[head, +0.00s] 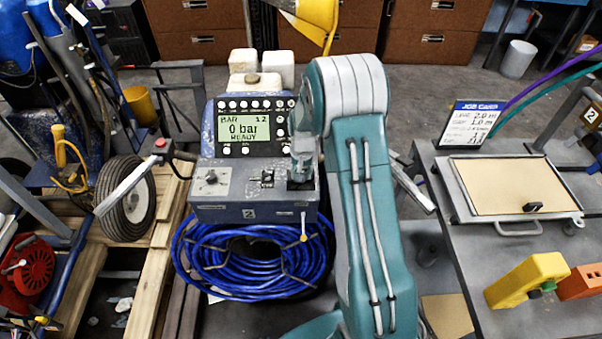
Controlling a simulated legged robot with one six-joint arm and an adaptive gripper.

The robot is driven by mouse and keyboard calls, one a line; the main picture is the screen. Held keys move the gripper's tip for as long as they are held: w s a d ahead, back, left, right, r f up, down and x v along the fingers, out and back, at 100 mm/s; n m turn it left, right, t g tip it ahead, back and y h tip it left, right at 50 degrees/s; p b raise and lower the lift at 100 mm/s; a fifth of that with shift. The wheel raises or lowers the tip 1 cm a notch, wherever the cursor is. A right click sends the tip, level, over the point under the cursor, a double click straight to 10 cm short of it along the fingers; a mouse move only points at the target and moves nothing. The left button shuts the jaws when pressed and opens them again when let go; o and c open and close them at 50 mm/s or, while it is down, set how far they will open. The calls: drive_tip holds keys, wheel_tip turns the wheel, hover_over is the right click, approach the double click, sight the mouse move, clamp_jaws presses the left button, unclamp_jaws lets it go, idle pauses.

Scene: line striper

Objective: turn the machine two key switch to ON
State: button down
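A dark square fitting (300,184) sits at the right. I cannot tell for certain which is the key switch, nor read its position. My gripper (302,172) points down at the dark fitting, close above or touching it. Its fingers are too small and blurred to read.
A coiled blue hose (250,262) hangs below the console. A wheel (126,197) and wooden pallet (165,205) lie to the left. On the right, a grey bench (540,315) holds a framed board (510,185), a job card (470,124) and a yellow block (527,280).

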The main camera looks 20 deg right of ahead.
drive_tip(key=shift+s+f, duration=0.1)
drive_tip(key=shift+f, duration=0.05)
drive_tip(key=shift+c, duration=1.3)
unclamp_jaws()
wheel_tip(320, 180, up, 12)
drive_tip(key=shift+d, duration=0.1)
